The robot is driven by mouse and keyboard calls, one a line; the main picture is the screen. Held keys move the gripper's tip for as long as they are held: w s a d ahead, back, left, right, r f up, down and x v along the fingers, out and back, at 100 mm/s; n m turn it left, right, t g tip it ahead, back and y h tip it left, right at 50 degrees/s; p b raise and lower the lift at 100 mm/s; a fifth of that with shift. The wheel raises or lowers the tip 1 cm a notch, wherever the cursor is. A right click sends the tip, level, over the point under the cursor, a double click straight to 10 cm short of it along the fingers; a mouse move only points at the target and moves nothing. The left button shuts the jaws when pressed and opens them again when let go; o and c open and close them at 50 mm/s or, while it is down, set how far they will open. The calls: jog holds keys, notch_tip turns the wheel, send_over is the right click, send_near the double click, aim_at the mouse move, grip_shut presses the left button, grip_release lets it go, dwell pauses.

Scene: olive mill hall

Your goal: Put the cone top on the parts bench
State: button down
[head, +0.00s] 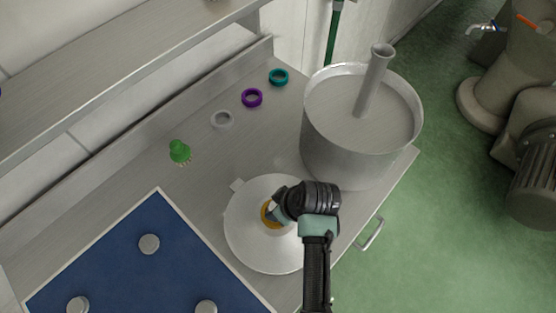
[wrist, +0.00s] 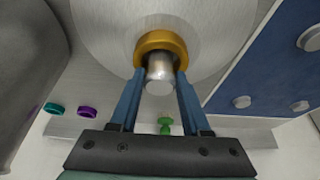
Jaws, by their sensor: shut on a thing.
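The cone top (head: 245,238) is a wide, pale grey shallow cone with a gold collar (head: 266,214) around its neck. My gripper (head: 274,213) is shut on it at the neck. In the wrist view the fingers (wrist: 160,78) stand on both sides of a short metal stub (wrist: 159,82) just by the gold collar, and the cone's wide face (wrist: 105,28) spreads beyond. The steel bench (head: 205,165) lies under the cone top; I cannot tell whether they touch. My wrist hides the cone's right part in the head view.
A large steel pot (head: 345,145) with an upright tube stands to the right. A blue mat (head: 115,255) with several round grey knobs lies at left. A green piece (head: 179,151) and grey, purple (head: 252,98) and teal rings (head: 279,77) line the back. Bare bench lies between.

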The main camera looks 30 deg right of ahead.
jog(key=shift+w+f, duration=0.1)
jog(key=shift+f, duration=0.05)
jog(key=shift+f, duration=0.1)
jog(key=shift+c, duration=1.8)
grip_release()
jog(key=shift+f, duration=0.1)
jog(key=b+v, duration=0.1)
jog(key=v, duration=1.1)
